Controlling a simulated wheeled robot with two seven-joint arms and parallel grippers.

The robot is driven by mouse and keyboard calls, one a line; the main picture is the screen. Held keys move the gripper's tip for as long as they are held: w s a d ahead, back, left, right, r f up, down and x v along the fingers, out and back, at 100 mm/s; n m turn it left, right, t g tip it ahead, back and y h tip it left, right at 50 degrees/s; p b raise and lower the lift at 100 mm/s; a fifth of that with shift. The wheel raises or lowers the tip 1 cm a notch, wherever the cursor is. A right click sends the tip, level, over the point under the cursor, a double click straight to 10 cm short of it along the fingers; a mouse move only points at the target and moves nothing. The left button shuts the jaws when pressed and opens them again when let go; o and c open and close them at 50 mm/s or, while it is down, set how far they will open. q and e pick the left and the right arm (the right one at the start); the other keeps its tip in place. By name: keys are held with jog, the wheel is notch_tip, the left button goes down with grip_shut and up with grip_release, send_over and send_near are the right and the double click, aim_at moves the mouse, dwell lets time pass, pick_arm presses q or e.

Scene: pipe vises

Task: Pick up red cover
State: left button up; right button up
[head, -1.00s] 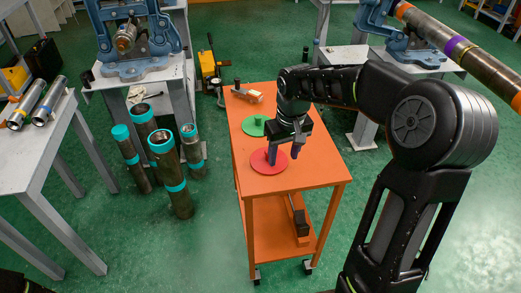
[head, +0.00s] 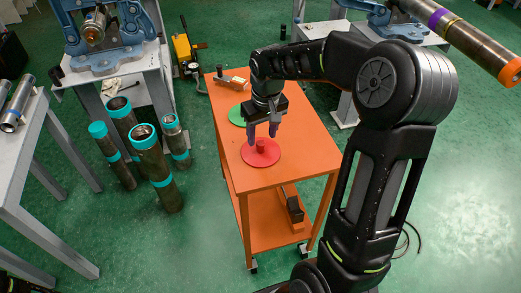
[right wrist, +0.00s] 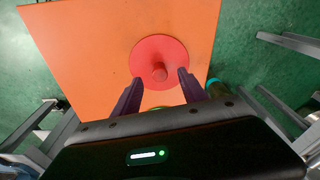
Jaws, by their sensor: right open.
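The red cover (head: 261,153) is a flat disc with a small knob in its middle, lying on the orange cart's top. It also shows in the right wrist view (right wrist: 147,51), with its knob near the fingertips. My right gripper (head: 262,135) is open and empty, just above and behind the cover's knob, fingers pointing down. In the right wrist view my gripper (right wrist: 157,80) has its fingers spread on either side below the knob, not closed on it. A green cover (head: 238,115) lies behind, partly hidden by my gripper. My left gripper is not in view.
The orange cart (head: 285,172) has a lower shelf with a dark block. Several teal-ended pipes (head: 154,167) stand on the floor to the left. A large pipe (head: 465,38) juts in at upper right.

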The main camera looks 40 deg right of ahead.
aim_at(261, 143)
jog(key=shift+w+d+f+p, duration=0.1)
jog(key=shift+w+f+p, duration=0.15)
jog(key=shift+f, duration=1.05)
jog(key=shift+w+d+f+p, duration=0.1)
jog(key=shift+w+f, duration=0.15)
jog(key=shift+f, duration=1.05)
jog(key=shift+a, duration=0.1)
jog(key=shift+c, duration=0.5)
grip_shut()
